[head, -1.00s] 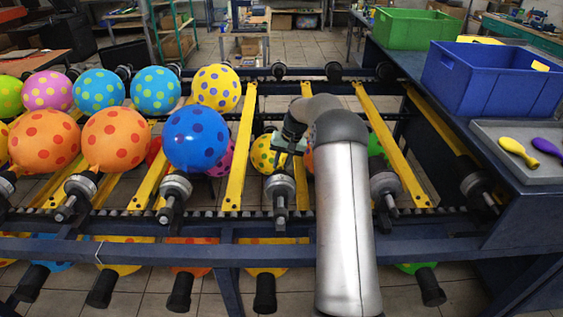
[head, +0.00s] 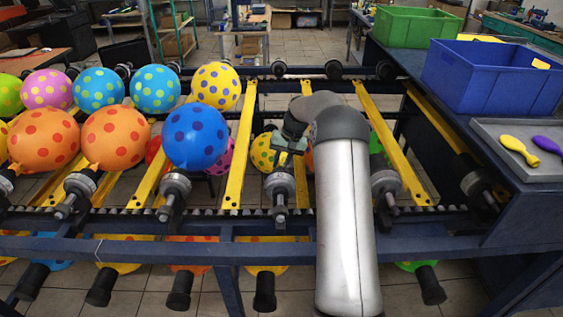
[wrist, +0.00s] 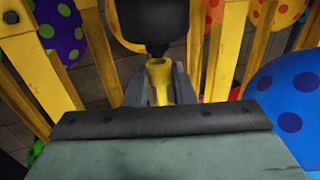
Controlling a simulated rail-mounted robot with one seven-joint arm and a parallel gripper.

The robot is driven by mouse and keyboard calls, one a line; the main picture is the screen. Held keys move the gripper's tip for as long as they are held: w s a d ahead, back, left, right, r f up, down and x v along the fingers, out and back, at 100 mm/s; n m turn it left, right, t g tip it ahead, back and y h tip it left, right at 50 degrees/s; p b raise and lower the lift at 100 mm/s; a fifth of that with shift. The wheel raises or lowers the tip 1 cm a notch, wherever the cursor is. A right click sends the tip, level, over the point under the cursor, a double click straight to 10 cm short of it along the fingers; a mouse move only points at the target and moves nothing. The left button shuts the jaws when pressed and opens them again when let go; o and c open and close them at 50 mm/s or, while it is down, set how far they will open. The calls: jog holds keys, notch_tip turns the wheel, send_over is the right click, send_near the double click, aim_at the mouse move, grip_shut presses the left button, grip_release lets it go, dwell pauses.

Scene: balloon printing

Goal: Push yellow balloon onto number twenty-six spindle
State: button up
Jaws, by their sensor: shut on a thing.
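My gripper (head: 289,144) is above the rack, just behind a spindle (head: 279,190) with a grey collar. In the wrist view, my gripper (wrist: 159,86) is shut on a plain yellow balloon (wrist: 158,76). The balloon's flared mouth points at the dark end of a spindle (wrist: 152,22). The mouth is at or very near that end; I cannot tell whether it is around it. No number is readable on the spindle. I cannot make out the held balloon in the head view.
Several inflated dotted balloons, including a blue one (head: 196,136), stand on the left spindles. Yellow slats (head: 241,150) flank my gripper. A grey tray (head: 505,127) on the right holds a yellow and a purple balloon, beside a blue bin (head: 490,85) and a green bin (head: 417,30).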

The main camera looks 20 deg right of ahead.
jog(key=shift+s+a+b, duration=0.25)
jog(key=shift+s+b, duration=0.15)
jog(key=shift+s, duration=0.2)
dwell(0.7)
jog(key=o, duration=0.8)
jog(key=shift+o, duration=0.2)
jog(key=p+v, duration=0.5)
jog(key=v, duration=0.4)
